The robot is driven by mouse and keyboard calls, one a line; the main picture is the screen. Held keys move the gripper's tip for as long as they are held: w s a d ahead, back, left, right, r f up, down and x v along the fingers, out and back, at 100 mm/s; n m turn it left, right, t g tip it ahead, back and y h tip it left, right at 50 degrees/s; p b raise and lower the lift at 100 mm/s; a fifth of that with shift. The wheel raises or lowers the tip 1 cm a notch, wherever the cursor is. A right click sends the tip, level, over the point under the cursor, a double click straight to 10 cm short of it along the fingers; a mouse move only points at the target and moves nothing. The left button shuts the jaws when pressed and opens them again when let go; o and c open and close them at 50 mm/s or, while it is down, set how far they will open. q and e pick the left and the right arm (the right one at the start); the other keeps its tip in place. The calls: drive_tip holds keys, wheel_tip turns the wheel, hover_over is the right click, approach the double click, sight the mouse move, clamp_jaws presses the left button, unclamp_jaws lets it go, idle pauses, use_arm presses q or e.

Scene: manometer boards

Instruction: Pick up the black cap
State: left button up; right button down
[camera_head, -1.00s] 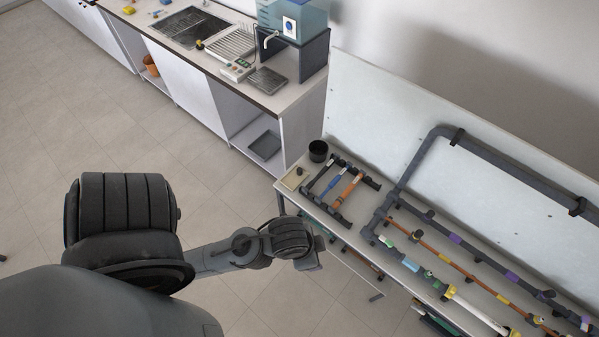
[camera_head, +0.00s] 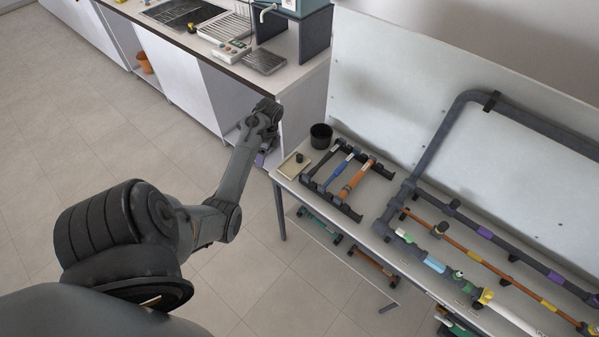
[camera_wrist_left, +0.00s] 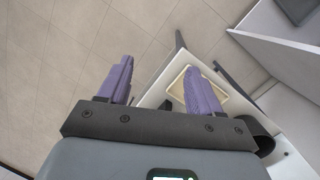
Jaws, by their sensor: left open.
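A small black cap (camera_head: 299,157) sits on a shallow beige tray (camera_head: 287,169) at the left end of the manometer table in the head view. My left gripper (camera_head: 262,159) is in the air to the left of the tray, past the table's end. In the left wrist view its two purple fingers (camera_wrist_left: 158,72) stand wide apart with nothing between them but floor and a table corner. The beige tray (camera_wrist_left: 176,88) shows there partly behind the right finger; I cannot make out the cap in that view. My right gripper is not in view.
A black cup (camera_head: 321,136) stands behind the tray; it also shows in the left wrist view (camera_wrist_left: 262,141). A rack (camera_head: 345,207) with blue and orange tools lies to the right. Grey pipework (camera_head: 432,146) fills the table further right. A sink counter (camera_head: 284,75) stands behind.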

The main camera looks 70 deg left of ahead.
use_arm(q)
drive_tip(key=w+a+f+n+t+h+b, duration=0.2)
drive_tip(key=w+a+f+t+b, duration=0.25)
drive_tip(key=w+b, duration=0.3)
drive_tip(key=t+b, duration=0.2)
drive_tip(key=b, duration=0.3)
approach(300, 156)
drive_tip(key=x, duration=0.3)
drive_tip(key=shift+w+f+b, duration=0.1)
drive_tip(key=shift+w+b, duration=0.2)
drive_tip(key=shift+w, duration=0.1)
drive_tip(key=x, duration=0.2)
drive_tip(key=b+x, duration=0.1)
drive_tip(key=x, duration=0.1)
drive_tip(key=shift+s+f, duration=0.25)
drive_tip(key=shift+s, duration=0.15)
drive_tip(key=shift+w+d+f+b, duration=0.1)
drive_tip(key=shift+w+f+b, duration=0.1)
drive_tip(key=shift+f+b, duration=0.2)
drive_tip(key=c, duration=1.1)
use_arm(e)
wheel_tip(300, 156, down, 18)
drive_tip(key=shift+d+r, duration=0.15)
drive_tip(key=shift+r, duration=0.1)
